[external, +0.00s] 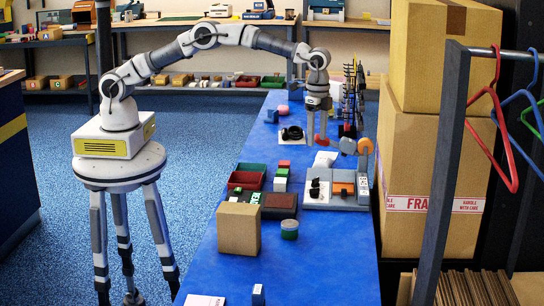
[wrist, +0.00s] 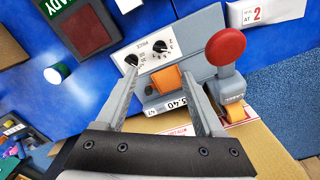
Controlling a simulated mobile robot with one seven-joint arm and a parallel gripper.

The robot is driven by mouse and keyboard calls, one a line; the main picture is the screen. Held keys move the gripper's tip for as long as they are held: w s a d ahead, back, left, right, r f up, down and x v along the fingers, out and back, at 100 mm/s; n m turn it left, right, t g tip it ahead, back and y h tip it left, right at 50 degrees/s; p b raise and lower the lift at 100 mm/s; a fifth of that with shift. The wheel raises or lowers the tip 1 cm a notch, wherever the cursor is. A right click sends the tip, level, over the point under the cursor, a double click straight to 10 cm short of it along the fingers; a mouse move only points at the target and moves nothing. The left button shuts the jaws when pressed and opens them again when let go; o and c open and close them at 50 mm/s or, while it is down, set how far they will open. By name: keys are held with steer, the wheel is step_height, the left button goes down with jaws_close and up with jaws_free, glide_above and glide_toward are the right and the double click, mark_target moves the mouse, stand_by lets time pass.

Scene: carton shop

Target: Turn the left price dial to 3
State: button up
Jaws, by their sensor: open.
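A grey labelling machine (wrist: 205,35) has a white panel marked PRICE with two black dials. In the wrist view one dial (wrist: 131,60) is at the left and the other (wrist: 160,46) is right of it. Numerals ring the dials, but their settings are too small to read surely. An orange block (wrist: 167,79) and a red-knobbed lever (wrist: 225,47) are beside them. The machine (external: 336,190) stands on the blue table in the external view. My gripper (wrist: 160,74) is open and empty, its fingers spread over the panel; the left fingertip overlaps the left-hand dial in the picture. My gripper (external: 316,138) is behind the machine in the external view.
Tall cartons (external: 428,160) rise close on the right. A black rack (external: 350,95) stands near my gripper. The front of the blue table (external: 310,275) is mostly clear.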

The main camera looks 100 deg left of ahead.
steer(key=shift+r, duration=2.2)
